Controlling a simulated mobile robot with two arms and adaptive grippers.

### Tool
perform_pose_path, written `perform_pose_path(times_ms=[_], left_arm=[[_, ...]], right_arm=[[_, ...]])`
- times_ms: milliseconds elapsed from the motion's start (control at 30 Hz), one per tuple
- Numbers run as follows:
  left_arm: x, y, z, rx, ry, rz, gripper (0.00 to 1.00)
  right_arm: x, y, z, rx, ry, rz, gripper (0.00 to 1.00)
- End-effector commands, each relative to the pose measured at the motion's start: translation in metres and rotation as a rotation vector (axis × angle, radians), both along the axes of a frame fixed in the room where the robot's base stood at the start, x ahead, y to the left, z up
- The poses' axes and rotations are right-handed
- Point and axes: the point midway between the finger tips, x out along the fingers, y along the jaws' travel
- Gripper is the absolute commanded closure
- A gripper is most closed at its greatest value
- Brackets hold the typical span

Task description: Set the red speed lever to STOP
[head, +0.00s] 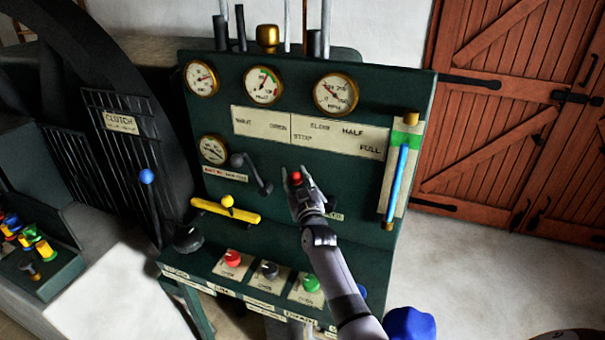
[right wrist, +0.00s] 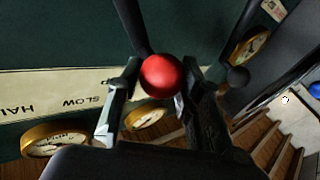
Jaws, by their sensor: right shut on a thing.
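The red ball knob of the speed lever (head: 297,176) shows at the fingertips of my right gripper (head: 298,184), in front of the green panel. In the right wrist view the red knob (right wrist: 168,77) sits between the two fingers of my right gripper (right wrist: 160,95), which is shut on it. The knob is below the plate, under the STOP mark. My left gripper is not in view.
A black crank lever (head: 252,172) and a yellow handle (head: 226,208) are left of my gripper. A blue gauge tube (head: 397,182) is on the right. Red (head: 232,258), black (head: 268,269) and green (head: 311,284) knobs line the ledge below. A blue-knobbed clutch lever (head: 147,177) stands left.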

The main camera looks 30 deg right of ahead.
Motion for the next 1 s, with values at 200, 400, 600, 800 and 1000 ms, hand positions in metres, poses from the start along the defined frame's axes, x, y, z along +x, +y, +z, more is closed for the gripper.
perform_pose_path(times_ms=[200, 400, 600, 800, 1000], left_arm=[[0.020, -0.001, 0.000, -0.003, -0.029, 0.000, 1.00], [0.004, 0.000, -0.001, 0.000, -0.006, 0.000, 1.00], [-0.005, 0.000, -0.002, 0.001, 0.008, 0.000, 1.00], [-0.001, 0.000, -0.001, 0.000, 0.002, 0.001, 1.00], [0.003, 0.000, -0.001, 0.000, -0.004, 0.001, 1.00]], right_arm=[[0.000, 0.002, -0.008, 0.002, 0.015, 0.004, 1.00], [-0.001, 0.001, -0.010, 0.004, 0.018, 0.004, 0.55], [-0.001, 0.001, -0.010, 0.004, 0.018, 0.003, 0.46], [-0.001, 0.001, -0.008, 0.003, 0.013, 0.002, 0.46], [-0.013, 0.004, -0.009, 0.001, 0.011, 0.002, 0.46]])
